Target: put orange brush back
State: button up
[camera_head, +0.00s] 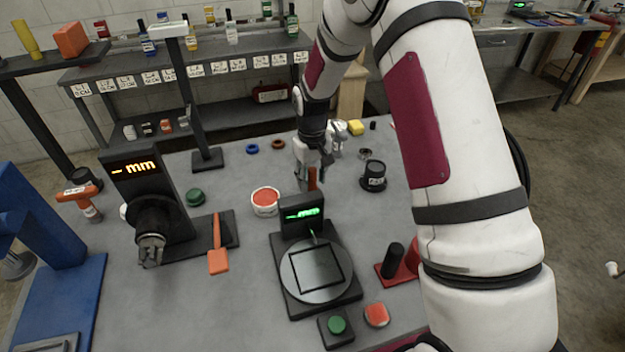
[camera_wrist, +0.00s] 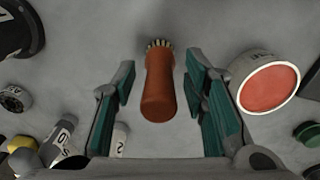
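An orange brush (camera_wrist: 159,88) with pale bristles at its far end lies between the two teal-padded fingers of my gripper (camera_wrist: 160,70) in the wrist view. Gaps show on both sides of its handle, so the fingers are open around it without visible contact. In the head view my gripper (camera_head: 314,158) is low over the grey table, behind the small scale with a green display. A bit of the orange brush (camera_head: 312,180) shows under it; the rest is hidden by the gripper and display. Another orange tool (camera_head: 218,255) with a flat end lies further left.
The scale (camera_head: 316,272) stands just in front of the gripper. A red-topped white tub (camera_head: 265,201) is close on its left, a black weight (camera_head: 373,177) on its right. A measuring device (camera_head: 150,200) stands further left.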

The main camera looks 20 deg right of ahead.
notch_tip(320, 180, up, 12)
jog(key=shift+f+b, duration=0.1)
jog(key=shift+b, duration=0.4)
jog(key=s+r+m+t, duration=0.1)
jog(key=s+r+t, duration=0.1)
jog(key=s+r, duration=1.35)
jog(key=s+r+m+t, duration=0.1)
jog(key=s+t, duration=0.1)
jog(key=s, duration=1.4)
jog(key=shift+d+r+t, duration=0.15)
jog(key=shift+r+t, duration=0.05)
jog(key=shift+t, duration=0.2)
